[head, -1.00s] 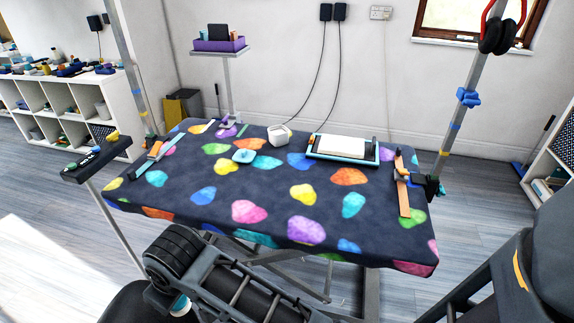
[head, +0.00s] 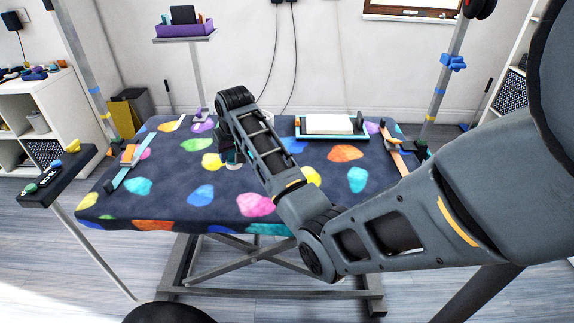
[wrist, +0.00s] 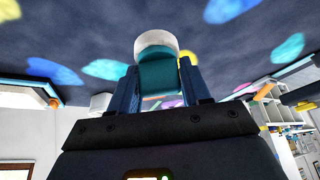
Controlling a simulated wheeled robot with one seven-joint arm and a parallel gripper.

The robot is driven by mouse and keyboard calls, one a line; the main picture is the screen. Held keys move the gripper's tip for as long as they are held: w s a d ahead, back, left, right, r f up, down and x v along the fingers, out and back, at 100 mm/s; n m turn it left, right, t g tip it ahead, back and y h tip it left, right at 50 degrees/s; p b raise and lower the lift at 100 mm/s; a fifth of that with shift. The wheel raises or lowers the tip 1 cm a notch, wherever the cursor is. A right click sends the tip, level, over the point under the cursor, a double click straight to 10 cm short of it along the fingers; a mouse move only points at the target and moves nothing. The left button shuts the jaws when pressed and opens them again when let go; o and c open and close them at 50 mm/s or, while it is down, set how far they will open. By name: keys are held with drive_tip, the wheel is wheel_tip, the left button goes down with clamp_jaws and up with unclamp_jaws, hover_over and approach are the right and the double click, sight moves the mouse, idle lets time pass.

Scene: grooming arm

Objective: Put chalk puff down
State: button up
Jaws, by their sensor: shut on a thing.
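In the wrist view, my gripper (wrist: 158,72) has its two blue fingers shut on the chalk puff (wrist: 160,50), a teal piece with a rounded whitish end. The whitish end points toward the dark patterned table cover, which fills the top of that view. I cannot tell whether the puff touches the cover. In the head view, the padded table (head: 200,212) has a dark cover with bright coloured patches. My arm reaches over its middle and hides most of my gripper and the puff.
A teal-edged tray with a white pad (head: 330,125) lies at the table's back right. Strap-like pieces lie near the left (head: 128,165) and right (head: 398,150) edges. A purple caddy (head: 184,32) stands on a raised shelf behind. The table's front left is clear.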

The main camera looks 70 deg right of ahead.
drive_tip(key=s+d+r+m+g+h+b, duration=0.1)
drive_tip(key=s+d+r+m+b, duration=0.15)
drive_tip(key=s+d, duration=0.85)
drive_tip(key=s+d+r+m+g+h+b, duration=0.15)
drive_tip(key=s+d+m, duration=0.4)
drive_tip(key=d, duration=0.95)
drive_tip(key=shift+n+y, duration=0.45)
drive_tip(key=shift+n, duration=0.35)
drive_tip(key=w+a+f, duration=0.1)
drive_tip(key=a+f, duration=0.1)
drive_tip(key=a, duration=0.1)
drive_tip(key=w+a+f+p, duration=0.1)
drive_tip(key=w+a+f, duration=0.1)
drive_tip(key=a, duration=0.1)
drive_tip(key=w+a+f, duration=0.1)
drive_tip(key=a+f, duration=0.1)
drive_tip(key=a, duration=0.1)
drive_tip(key=shift+w+a+f, duration=0.35)
drive_tip(key=shift+f, duration=2.05)
drive_tip(key=o, duration=0.9)
drive_tip(key=shift+f, duration=0.1)
drive_tip(key=shift+o, duration=0.2)
drive_tip(key=p+v, duration=0.1)
drive_tip(key=v, duration=1.1)
